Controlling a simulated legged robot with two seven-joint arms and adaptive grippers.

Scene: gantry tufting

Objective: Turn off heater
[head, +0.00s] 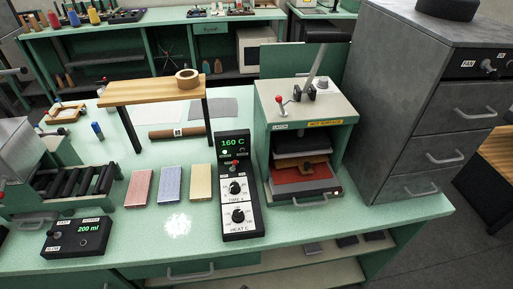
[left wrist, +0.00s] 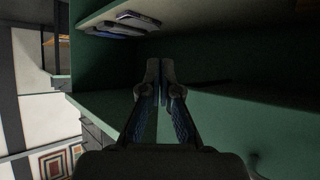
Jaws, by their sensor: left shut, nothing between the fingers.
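The heater's black control box (head: 237,190) stands on the green bench in the head view. Its display (head: 233,146) reads "160 C" in green. Below the display are a small red-topped switch (head: 235,164) and two white-faced dials with black knobs, the upper one (head: 236,188) and the lower one marked "HEAT C" (head: 238,215). Right of it is a press (head: 309,120) with a yellow "hot surface" label and a long lever. My left gripper (left wrist: 159,68) is shut and empty in the left wrist view, beside a green bench body and shelf. Neither gripper shows in the head view.
Left of the control box lie red (head: 139,187), blue (head: 170,184) and yellow (head: 201,182) blocks. A small wooden stand (head: 150,92) is behind them. A grey drawer cabinet (head: 400,100) stands right of the press. A second box (head: 75,237) reads "200 ml" at front left.

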